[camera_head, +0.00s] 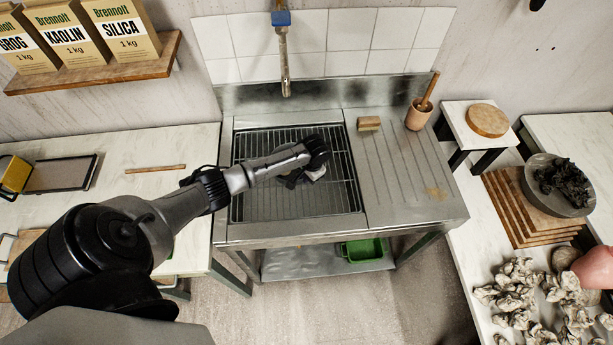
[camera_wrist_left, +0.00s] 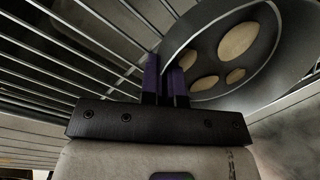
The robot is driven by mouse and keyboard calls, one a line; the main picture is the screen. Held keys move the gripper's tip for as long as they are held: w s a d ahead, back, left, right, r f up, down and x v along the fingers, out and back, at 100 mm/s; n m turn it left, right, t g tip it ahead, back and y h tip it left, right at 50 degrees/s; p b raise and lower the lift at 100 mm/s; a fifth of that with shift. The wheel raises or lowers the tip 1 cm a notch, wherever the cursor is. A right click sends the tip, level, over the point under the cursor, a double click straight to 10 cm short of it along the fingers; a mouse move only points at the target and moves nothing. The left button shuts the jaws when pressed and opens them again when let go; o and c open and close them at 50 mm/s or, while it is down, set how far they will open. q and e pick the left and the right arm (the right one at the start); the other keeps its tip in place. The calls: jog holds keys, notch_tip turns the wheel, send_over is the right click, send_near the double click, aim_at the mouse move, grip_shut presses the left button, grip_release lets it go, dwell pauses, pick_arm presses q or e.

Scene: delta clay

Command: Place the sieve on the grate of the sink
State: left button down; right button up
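The sink (camera_head: 290,232) has a barred metal grate (camera_head: 257,205) over its basin; the bars of the grate also show in the left wrist view (camera_wrist_left: 50,50). My left gripper (camera_head: 303,178) is over the middle-right of the grate, partly hidden by its own wrist. In the left wrist view, its purple fingers (camera_wrist_left: 166,84) are close together at the thin rim of a round grey sieve (camera_wrist_left: 262,75) with large tan round patches. They appear shut on that rim. In the head view my arm mostly hides the sieve. Whether it touches the grate is unclear. My right gripper is not in view.
A tap (camera_head: 284,65) hangs over the sink's back. A sponge or brush block (camera_head: 369,124) and a mortar with a pestle (camera_head: 418,115) stand on the drainboard (camera_head: 400,180). A green bin (camera_head: 362,249) is on the lower shelf. A grey bowl (camera_head: 540,205) stands at right.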

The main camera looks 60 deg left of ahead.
pick_arm(q)
jog(key=shift+f, duration=0.1)
jog(key=c, duration=1.7)
grip_release()
jog(key=shift+c, duration=0.2)
jog(key=o, duration=0.4)
